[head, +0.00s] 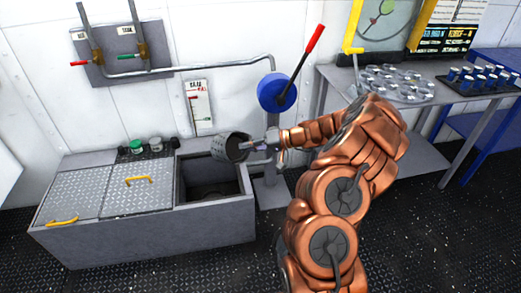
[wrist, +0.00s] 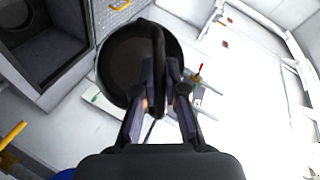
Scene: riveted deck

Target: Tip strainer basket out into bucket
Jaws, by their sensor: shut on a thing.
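The strainer basket (head: 226,146) is a dark grey round pot, held tilted in the air above the open compartment of the floor box. Its dark mouth faces right, toward my gripper (head: 264,147). In the wrist view the basket (wrist: 125,65) shows its dark inside, with a handle (wrist: 157,45) running across its mouth. My gripper (wrist: 160,88) is shut on this handle. I cannot make out what is in the basket. No bucket can be clearly told in either view.
The grey floor box (head: 150,232) has treadplate lids (head: 138,187) with yellow handles beside its open compartment. A blue wheel (head: 277,93) with a red-tipped lever stands close behind my gripper. A metal table (head: 440,120) with cans is at right. The front deck is clear.

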